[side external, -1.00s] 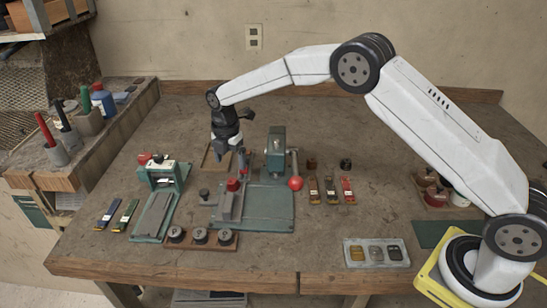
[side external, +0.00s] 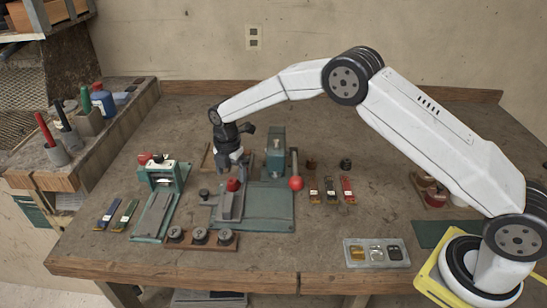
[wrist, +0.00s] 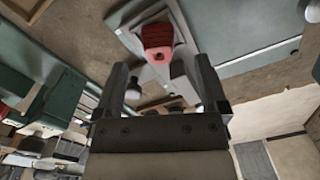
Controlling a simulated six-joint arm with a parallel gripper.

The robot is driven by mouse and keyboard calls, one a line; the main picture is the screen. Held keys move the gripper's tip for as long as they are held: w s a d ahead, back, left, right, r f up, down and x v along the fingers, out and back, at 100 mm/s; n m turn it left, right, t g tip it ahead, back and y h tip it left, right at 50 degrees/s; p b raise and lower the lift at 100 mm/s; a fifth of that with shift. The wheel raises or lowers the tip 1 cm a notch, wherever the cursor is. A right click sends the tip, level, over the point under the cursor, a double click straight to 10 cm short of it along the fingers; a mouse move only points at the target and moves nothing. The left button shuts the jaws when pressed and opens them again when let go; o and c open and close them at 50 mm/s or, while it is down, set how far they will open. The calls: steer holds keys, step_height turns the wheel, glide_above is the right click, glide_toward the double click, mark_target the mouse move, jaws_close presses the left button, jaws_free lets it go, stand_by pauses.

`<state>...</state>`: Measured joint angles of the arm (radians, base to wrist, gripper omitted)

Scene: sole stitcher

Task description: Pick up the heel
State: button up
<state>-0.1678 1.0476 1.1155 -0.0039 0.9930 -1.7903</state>
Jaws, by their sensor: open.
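A small red piece (side external: 233,185), which may be the heel, sits on the grey fixture (side external: 231,206) of the green machine (side external: 276,152). In the wrist view the red piece (wrist: 158,36) has a rounded, lighter end with a small dark hole and shows beyond the gap between my fingers. My gripper (side external: 236,164) is above it, apart from it, with the fingers pointing down. In the wrist view my gripper (wrist: 159,66) is open, with nothing between its fingers.
A lever with a red ball (side external: 296,183) stands right of the fixture. A second green device (side external: 160,176) is at left. A wooden rack of round dark pieces (side external: 200,242) lies in front. A grey tray (side external: 348,248) with three pieces is at front right.

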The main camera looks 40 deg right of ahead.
mark_target(232, 182)
steer(key=shift+f, duration=1.85)
jaws_close()
